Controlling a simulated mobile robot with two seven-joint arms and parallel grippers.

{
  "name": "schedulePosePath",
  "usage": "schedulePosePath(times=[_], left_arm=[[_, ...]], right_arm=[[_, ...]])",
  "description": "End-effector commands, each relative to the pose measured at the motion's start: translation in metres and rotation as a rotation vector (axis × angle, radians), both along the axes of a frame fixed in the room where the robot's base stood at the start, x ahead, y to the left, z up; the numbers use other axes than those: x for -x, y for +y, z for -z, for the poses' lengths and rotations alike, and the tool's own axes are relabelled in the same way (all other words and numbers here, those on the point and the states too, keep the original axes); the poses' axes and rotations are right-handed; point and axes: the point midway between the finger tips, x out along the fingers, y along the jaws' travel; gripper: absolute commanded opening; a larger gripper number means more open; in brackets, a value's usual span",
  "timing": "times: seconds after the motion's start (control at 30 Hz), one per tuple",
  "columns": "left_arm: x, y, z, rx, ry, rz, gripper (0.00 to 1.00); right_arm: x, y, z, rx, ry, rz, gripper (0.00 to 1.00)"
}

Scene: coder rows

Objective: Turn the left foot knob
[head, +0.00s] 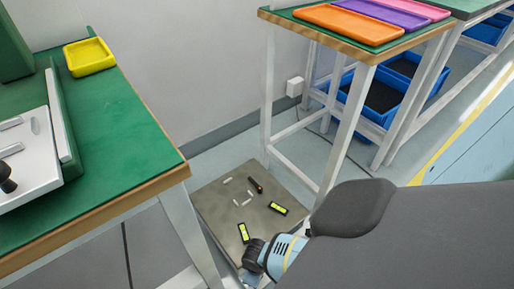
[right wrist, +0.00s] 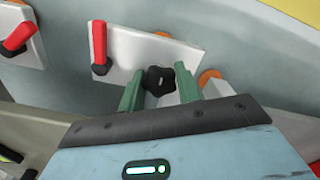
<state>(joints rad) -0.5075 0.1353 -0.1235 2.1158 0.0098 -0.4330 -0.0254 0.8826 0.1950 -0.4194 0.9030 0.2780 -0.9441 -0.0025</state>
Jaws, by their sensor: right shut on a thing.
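In the right wrist view, a black star-shaped knob (right wrist: 158,81) sits at the lower edge of a pale plate (right wrist: 160,52). My right gripper (right wrist: 159,75) has its two green fingers on either side of the knob and is shut on it. Its fingertips reach slightly past the knob. In the head view, the grey and light-blue right arm (head: 280,256) reaches down at the bottom centre, and the knob cannot be made out there. My left gripper is in neither view.
A red handle (right wrist: 99,42) stands beside the knob, another (right wrist: 20,36) farther left. Two spirit levels and small loose pieces lie on a low grey platform (head: 215,200). A green-topped bench (head: 120,130) stands left; another bench (head: 285,15) with coloured trays stands behind, blue crates below.

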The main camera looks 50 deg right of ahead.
Motion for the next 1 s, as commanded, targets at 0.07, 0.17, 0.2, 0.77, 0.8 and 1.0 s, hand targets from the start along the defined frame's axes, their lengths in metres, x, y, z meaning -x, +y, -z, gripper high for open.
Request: schedulePosePath(times=[0.07,0.17,0.2,0.77,0.8,1.0], left_arm=[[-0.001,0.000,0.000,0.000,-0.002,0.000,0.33],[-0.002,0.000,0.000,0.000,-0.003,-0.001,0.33],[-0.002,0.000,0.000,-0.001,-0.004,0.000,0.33],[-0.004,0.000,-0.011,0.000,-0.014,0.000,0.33],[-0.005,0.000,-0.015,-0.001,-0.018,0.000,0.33],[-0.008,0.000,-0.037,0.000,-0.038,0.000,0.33]], right_arm=[[0.001,0.000,0.000,0.001,0.003,0.001,0.11],[0.001,0.000,0.000,0.001,0.003,0.002,0.36],[0.001,0.000,0.000,0.001,0.003,0.002,0.41],[0.000,0.000,-0.015,0.000,-0.001,0.004,0.55],[0.000,0.000,-0.021,0.000,-0.002,0.004,0.55],[-0.001,0.000,-0.053,0.000,-0.004,0.003,0.55]])
